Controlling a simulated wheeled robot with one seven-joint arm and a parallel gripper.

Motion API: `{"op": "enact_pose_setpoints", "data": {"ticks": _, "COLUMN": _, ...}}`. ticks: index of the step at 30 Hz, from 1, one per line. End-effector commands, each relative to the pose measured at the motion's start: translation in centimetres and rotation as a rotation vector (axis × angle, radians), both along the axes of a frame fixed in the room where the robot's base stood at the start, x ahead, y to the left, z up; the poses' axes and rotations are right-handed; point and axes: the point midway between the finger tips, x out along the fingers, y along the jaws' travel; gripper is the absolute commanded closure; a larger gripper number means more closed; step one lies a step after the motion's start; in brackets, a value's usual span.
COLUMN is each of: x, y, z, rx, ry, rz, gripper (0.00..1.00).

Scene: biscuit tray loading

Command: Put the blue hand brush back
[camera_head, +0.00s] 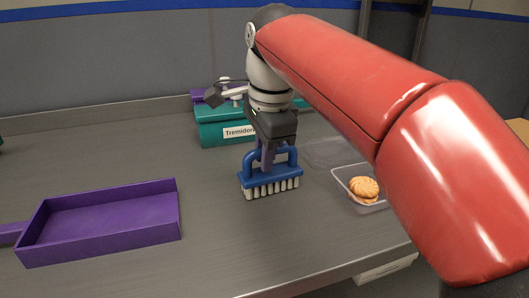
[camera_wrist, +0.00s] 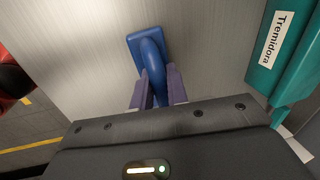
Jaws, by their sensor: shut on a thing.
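The blue hand brush (camera_head: 271,179) has an arched handle and a row of white bristle tufts pointing down. It is upright at mid-table in the head view. My gripper (camera_head: 267,157) is above it, with its fingers shut on the blue handle. In the wrist view my gripper (camera_wrist: 158,88) has its two purple fingers on either side of the handle of the brush (camera_wrist: 147,44). I cannot tell whether the bristles touch the table or hang just above it.
A purple tray (camera_head: 110,235) with a handle lies at left. A teal box labelled Tremidora (camera_head: 219,134) stands behind the brush; it also shows in the wrist view (camera_wrist: 299,62). A clear container (camera_head: 341,177) with biscuits (camera_head: 364,188) is at right. The front-middle table (camera_head: 225,245) is clear.

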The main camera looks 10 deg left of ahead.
Motion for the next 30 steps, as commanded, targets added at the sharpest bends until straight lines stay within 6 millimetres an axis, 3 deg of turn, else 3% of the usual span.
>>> {"op": "enact_pose_setpoints", "data": {"ticks": 7, "x": 0.0, "y": 0.0, "z": -0.6, "rx": 0.000, "ry": 0.000, "rz": 0.000, "gripper": 1.00}}
{"op": "enact_pose_setpoints", "data": {"ticks": 8, "x": 0.0, "y": 0.0, "z": -0.5, "rx": 0.000, "ry": 0.000, "rz": 0.000, "gripper": 0.81}}
{"op": "enact_pose_setpoints", "data": {"ticks": 12, "x": 0.0, "y": 0.0, "z": -0.5, "rx": 0.000, "ry": 0.000, "rz": 0.000, "gripper": 0.63}}
{"op": "enact_pose_setpoints", "data": {"ticks": 24, "x": 0.0, "y": 0.0, "z": -0.6, "rx": 0.001, "ry": -0.002, "rz": 0.000, "gripper": 0.63}}
{"op": "enact_pose_setpoints", "data": {"ticks": 30, "x": -0.6, "y": -0.3, "z": 3.6, "rx": 0.002, "ry": -0.002, "rz": 0.000, "gripper": 0.63}}
